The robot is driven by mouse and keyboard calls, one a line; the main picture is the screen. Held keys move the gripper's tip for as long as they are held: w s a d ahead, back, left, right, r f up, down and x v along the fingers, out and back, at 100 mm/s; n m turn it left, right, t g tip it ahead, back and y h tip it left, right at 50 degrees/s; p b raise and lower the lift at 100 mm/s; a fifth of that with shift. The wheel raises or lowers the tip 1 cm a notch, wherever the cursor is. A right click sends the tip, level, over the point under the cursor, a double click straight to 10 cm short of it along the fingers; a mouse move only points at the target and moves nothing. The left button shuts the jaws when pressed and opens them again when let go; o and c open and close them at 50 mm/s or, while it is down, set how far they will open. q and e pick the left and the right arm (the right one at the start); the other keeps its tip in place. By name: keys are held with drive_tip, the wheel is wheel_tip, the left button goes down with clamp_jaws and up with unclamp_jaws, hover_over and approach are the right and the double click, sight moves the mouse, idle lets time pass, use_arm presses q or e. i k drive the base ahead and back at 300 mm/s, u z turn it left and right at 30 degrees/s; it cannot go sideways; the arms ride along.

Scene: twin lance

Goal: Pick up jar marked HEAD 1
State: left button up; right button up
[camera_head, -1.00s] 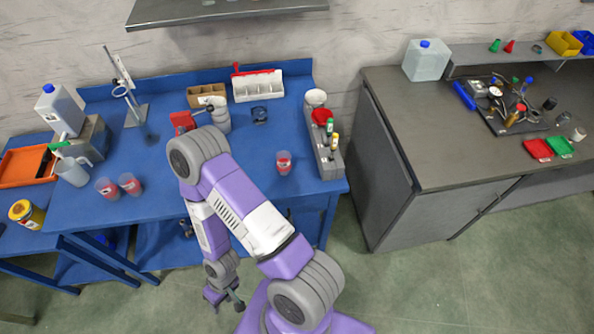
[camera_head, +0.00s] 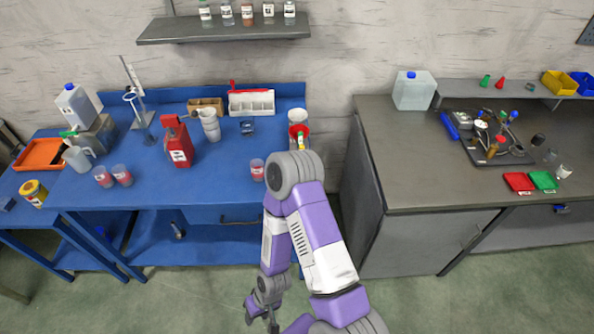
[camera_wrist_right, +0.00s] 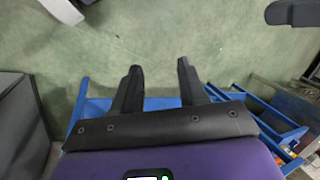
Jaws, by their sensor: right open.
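Several small labelled jars stand in a row on the wall shelf at the top of the head view. They include a clear one (camera_head: 227,13), a brown one (camera_head: 247,14) and a pinkish one (camera_head: 268,12). The labels are too small to read, so I cannot tell which is marked HEAD 1. My right gripper (camera_head: 261,315) hangs low at the bottom of the head view, far below the shelf. In the right wrist view, its two fingers (camera_wrist_right: 160,72) are apart with nothing between them, above green floor. My left gripper is not in view.
The grey shelf (camera_head: 225,30) hangs above the blue bench (camera_head: 215,185). The bench holds a red canister (camera_head: 178,143), white cups (camera_head: 210,125), small red-filled beakers and a rack. A grey counter (camera_head: 410,180) stands to the right. Green floor lies in front.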

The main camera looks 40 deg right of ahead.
sight(257, 165)
drive_tip(key=z, duration=0.75)
drive_tip(key=i, duration=0.45)
